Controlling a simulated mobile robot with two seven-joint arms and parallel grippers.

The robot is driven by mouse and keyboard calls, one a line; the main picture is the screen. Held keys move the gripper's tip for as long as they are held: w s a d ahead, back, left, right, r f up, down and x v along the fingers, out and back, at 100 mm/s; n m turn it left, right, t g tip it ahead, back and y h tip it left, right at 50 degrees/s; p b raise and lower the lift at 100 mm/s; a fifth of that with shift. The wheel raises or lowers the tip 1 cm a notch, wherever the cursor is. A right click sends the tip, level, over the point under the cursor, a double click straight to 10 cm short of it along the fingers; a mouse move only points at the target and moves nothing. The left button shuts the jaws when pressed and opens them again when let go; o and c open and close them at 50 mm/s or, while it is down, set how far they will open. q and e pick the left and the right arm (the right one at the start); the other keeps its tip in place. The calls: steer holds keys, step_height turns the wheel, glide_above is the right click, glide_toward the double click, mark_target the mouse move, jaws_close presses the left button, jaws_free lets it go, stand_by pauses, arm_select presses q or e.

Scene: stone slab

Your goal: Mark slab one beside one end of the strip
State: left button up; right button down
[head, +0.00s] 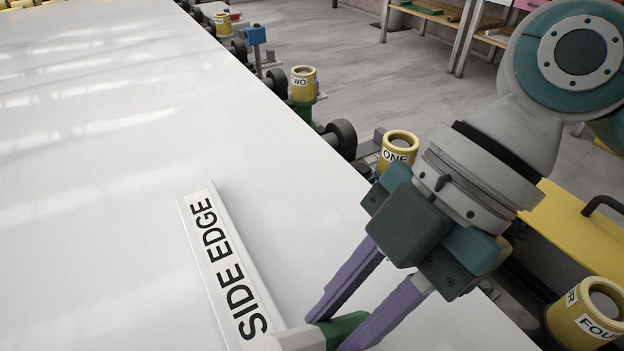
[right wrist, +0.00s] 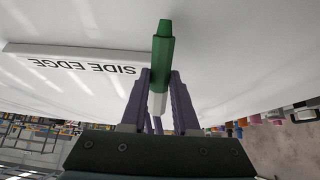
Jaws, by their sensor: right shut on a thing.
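The white slab (head: 90,180) fills the left of the head view, its surface bare where I see it. A pale strip (head: 187,208) lettered SIDE EDGE lies on it, its lower end near the bottom of the picture. My right gripper (head: 337,328) is shut on a green and white marker (head: 343,326), low over the slab beside the strip's lower end. In the right wrist view the marker (right wrist: 163,48) lies between the purple fingers, just right of the strip (right wrist: 60,55). I cannot tell whether its tip touches the slab. My left gripper is not in view.
Yellow cups lettered ONE (head: 399,145), TWO (head: 303,84) and FOUR (head: 590,318) stand along the slab's right side. Dark rollers (head: 340,137) line that edge. A yellow panel (head: 575,232) is at the right. The slab left of the strip is clear.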

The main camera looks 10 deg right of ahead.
mark_target(319, 336)
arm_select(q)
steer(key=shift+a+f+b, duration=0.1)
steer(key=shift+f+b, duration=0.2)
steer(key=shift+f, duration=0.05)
arm_select(e)
steer(key=shift+f, duration=0.5)
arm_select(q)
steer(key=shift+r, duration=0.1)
arm_select(e)
steer(key=shift+f, duration=0.1)
stand_by(0.8)
arm_select(q)
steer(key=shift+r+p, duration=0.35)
steer(key=shift+p, duration=0.1)
arm_select(e)
steer(key=shift+s+a, duration=0.15)
steer(key=shift+a, duration=0.25)
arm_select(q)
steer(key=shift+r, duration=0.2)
arm_select(e)
steer(key=shift+s+a, duration=0.1)
steer(key=shift+a, duration=0.2)
steer(key=shift+a, duration=0.1)
stand_by(0.6)
arm_select(q)
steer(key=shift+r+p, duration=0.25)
steer(key=shift+p, duration=0.2)
arm_select(e)
steer(key=shift+s+a, duration=0.2)
steer(key=shift+a, duration=0.1)
